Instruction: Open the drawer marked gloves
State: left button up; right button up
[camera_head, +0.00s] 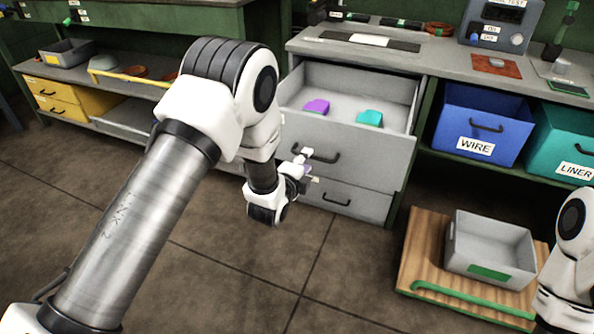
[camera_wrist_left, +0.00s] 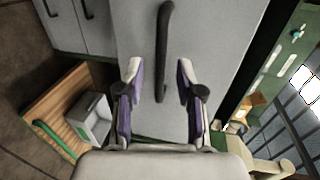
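A grey drawer (camera_head: 362,147) in the bench stands pulled out, with a purple item (camera_head: 316,107) and a teal item (camera_head: 369,118) inside. No gloves label is readable on it. My left gripper (camera_head: 309,167) is at its front, near the black handle (camera_head: 326,158). In the left wrist view my gripper (camera_wrist_left: 159,72) is open, with purple-padded fingers apart on either side of the handle (camera_wrist_left: 166,40). I cannot tell whether they touch it. My right arm shows at the lower right of the head view, but its gripper is out of frame.
A closed grey drawer (camera_head: 348,199) sits below. To the right are a blue WIRE bin (camera_head: 484,124) and a teal LINER bin (camera_head: 562,140). A grey bin (camera_head: 490,246) stands on a wooden board (camera_head: 420,250) on the floor. Yellow drawers (camera_head: 56,98) are at the left.

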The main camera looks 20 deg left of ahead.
pick_arm(q)
jog(key=v, duration=0.8)
jog(key=shift+s, duration=0.2)
jog(key=s+a+f+n+g, duration=0.3)
jog(key=s+f+n+g, duration=0.8)
jog(key=s+f, duration=1.35)
jog(key=s+n+g, duration=0.4)
jog(key=s+n, duration=0.2)
jog(key=s, duration=0.3)
notch_tip(320, 180, up, 20)
jog(key=n+p, duration=0.1)
jog(key=p, duration=1.9)
jog(key=shift+n+g+y, duration=0.3)
jog(key=shift+n, duration=0.1)
